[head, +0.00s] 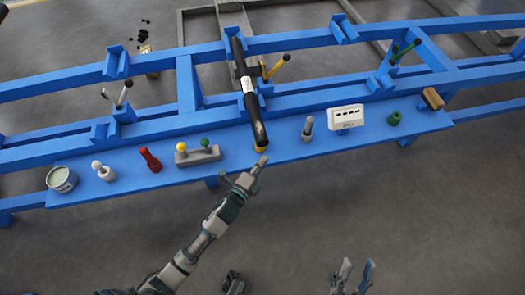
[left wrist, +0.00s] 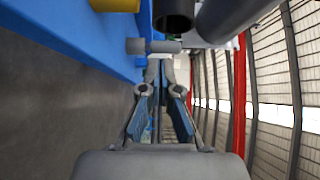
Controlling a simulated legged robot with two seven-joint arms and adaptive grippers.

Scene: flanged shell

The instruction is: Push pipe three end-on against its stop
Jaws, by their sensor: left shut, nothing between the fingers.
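A long black pipe (head: 240,62) with a white band lies across the blue rails, its near end over the blue shelf. My left gripper (head: 262,161) is shut and empty, its tips close to that near end. In the left wrist view, the shut left gripper (left wrist: 160,58) points at a dark round open pipe end (left wrist: 174,18), just beyond its tips. I cannot tell whether they touch. My right gripper (head: 355,274) is low in the head view, fingers apart, away from the shelf. I cannot make out which part is the stop.
A yellow-handled clamp (head: 275,68) stands beside the pipe.

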